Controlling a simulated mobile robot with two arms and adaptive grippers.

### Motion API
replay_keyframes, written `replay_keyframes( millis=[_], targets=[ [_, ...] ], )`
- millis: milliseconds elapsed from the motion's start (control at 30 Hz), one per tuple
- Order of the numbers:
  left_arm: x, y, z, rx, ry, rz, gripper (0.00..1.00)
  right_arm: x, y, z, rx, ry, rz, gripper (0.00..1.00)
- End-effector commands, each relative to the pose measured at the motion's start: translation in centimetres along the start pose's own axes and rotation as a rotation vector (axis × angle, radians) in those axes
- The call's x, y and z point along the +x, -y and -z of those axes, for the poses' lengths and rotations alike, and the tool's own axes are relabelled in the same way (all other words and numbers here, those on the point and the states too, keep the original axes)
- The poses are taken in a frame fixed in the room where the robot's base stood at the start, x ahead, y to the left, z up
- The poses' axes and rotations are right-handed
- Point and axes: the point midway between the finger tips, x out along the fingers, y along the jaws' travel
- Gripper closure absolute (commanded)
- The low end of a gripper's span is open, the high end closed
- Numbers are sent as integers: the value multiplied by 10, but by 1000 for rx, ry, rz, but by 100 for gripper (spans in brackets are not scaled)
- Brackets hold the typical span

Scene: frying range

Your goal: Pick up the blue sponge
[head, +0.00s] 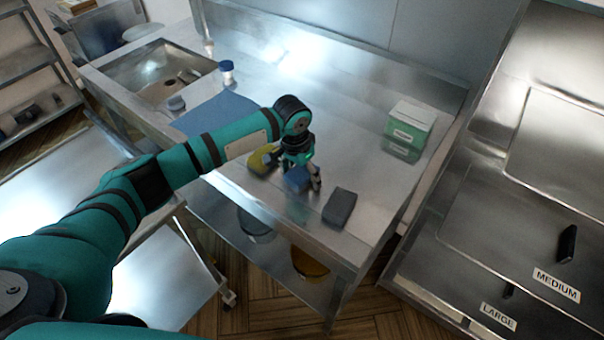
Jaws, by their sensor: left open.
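The blue sponge (297,180) lies on the steel counter (345,160), in the middle of the head view. My left gripper (301,178) is over it, pointing down, with its fingers open around or just above the sponge. I cannot tell whether the fingers touch it. The gripper hides part of the sponge. A yellow sponge (259,161) lies just left of the gripper, and a dark grey block (339,207) lies to its right near the counter's front edge. My right gripper is not in view.
A green and white box (408,130) stands at the right of the counter. A blue cloth (217,115) and a blue-capped container (227,71) are near the sink (160,75). Pans sit on the lower shelf. A steel unit with labels (555,285) stands at right.

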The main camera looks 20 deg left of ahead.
Motion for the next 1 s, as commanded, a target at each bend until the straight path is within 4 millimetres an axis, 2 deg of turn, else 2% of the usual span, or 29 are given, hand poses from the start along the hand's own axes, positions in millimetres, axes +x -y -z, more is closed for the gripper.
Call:
replay_keyframes(
  millis=[200,500,600,833,1000],
  targets=[
    [0,0,0,0,0,0,19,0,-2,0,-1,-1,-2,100],
    [0,0,0,0,0,0,58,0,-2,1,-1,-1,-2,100],
    [0,0,0,0,0,0,68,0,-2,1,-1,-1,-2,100],
    [0,0,0,0,-1,0,68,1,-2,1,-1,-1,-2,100],
    [-3,1,1,0,-4,2,68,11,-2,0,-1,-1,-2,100]
  ],
)
